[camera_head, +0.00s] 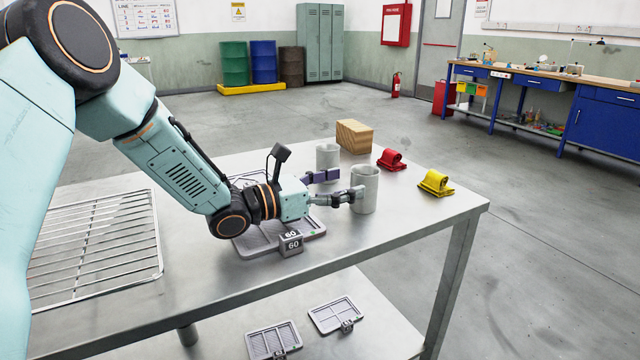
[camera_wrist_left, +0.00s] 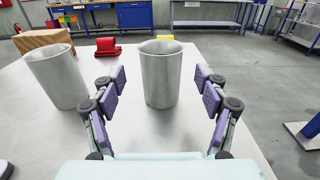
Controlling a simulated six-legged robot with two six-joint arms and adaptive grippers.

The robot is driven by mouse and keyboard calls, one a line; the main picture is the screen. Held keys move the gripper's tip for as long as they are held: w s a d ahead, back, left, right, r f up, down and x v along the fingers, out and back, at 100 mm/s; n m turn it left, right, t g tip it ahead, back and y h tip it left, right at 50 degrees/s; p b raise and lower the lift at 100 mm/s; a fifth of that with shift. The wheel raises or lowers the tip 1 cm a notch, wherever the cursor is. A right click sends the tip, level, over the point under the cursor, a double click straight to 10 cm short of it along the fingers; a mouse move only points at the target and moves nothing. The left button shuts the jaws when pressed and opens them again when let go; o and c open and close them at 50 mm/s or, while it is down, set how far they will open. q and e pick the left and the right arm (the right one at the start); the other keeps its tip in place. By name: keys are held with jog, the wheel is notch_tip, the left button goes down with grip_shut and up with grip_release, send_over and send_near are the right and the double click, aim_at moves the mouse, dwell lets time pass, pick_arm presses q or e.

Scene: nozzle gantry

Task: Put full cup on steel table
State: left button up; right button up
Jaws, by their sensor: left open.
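A grey cup (camera_head: 366,188) stands upright on the steel table (camera_head: 425,215). A second grey cup (camera_head: 328,156) stands behind it to the left. In the left wrist view the first cup (camera_wrist_left: 161,80) is centred between the open fingers, and the second cup (camera_wrist_left: 57,78) is outside them at the left. I cannot tell what either cup holds. My left gripper (camera_head: 340,187) is open and low over the table, at the near cup, with its fingers apart to either side. No grip on the cup shows. My right gripper is out of view.
A grey pad with a "60" display (camera_head: 292,243) lies under my left wrist. A wire rack (camera_head: 95,250) lies at left. A wooden block (camera_head: 354,136), a red item (camera_head: 391,160) and a yellow item (camera_head: 436,183) stand beyond the cups. The table's right end is mostly clear.

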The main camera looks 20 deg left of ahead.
pick_arm(q)
jog(key=shift+p+v, duration=0.6)
jog(key=shift+v, duration=1.85)
